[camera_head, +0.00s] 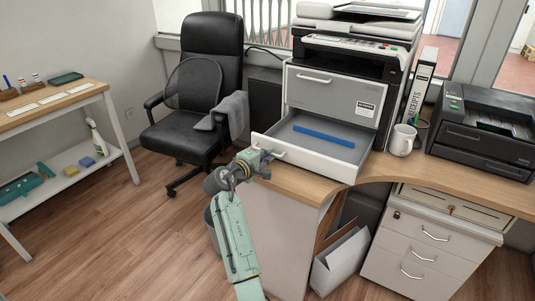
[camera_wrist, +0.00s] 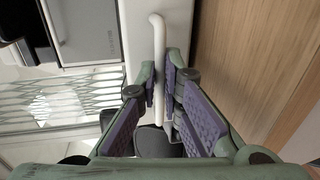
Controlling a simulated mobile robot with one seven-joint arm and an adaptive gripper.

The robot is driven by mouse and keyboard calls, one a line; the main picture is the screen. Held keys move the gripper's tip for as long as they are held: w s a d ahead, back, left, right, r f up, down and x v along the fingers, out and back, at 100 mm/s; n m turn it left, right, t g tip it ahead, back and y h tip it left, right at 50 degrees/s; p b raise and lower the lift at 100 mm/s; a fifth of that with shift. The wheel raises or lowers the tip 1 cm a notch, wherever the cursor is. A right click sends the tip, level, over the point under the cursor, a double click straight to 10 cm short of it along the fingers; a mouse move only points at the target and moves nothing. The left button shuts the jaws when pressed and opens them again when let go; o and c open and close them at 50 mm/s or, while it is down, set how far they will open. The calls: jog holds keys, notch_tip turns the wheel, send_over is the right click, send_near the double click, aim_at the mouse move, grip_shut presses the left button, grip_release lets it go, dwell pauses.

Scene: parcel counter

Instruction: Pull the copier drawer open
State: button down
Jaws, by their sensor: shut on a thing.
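The copier (camera_head: 348,80) stands on the wooden counter. Its lower drawer (camera_head: 310,165) is pulled out, with a blue bar-shaped thing (camera_head: 323,137) lying inside on the grey floor. My gripper (camera_head: 268,158) is at the left part of the drawer front, at the handle. In the wrist view the white bar handle (camera_wrist: 158,60) runs between the purple-padded fingers of my gripper (camera_wrist: 162,95), which are shut on it. The copier's upper drawer (camera_head: 333,95) is closed. The head view does not show the fingertips clearly.
A white mug (camera_head: 403,140) and a receipts binder (camera_head: 420,85) stand right of the drawer. A black printer (camera_head: 484,130) sits farther right. A black office chair (camera_head: 205,95) is left of the copier.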

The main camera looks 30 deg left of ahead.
jog(key=c, duration=1.8)
grip_release()
jog(key=shift+o, duration=0.2)
jog(key=v, duration=1.2)
